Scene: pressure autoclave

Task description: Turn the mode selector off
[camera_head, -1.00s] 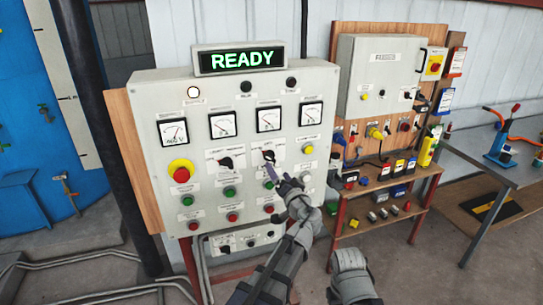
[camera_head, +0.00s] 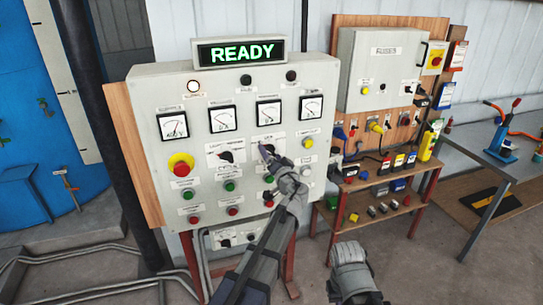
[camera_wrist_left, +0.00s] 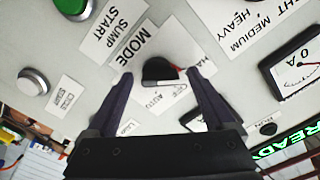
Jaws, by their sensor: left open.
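The mode selector is a black knob (camera_wrist_left: 160,70) on the grey control panel (camera_head: 330,120), beside a label reading MODE in the left wrist view. My left gripper (camera_wrist_left: 160,76) is open, with one dark finger on each side of the knob. A gap shows between each finger and the knob. In the head view my left gripper (camera_head: 267,155) reaches up to the panel and covers most of the selector. A small red mark shows at the knob's right side in the wrist view.
A similar black selector (camera_head: 226,157) sits to the left on the panel. A red emergency button (camera_head: 181,169), coloured push buttons and several gauges surround it. A lit READY display (camera_head: 241,52) tops the panel. A fuse board (camera_head: 379,65) stands to the right.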

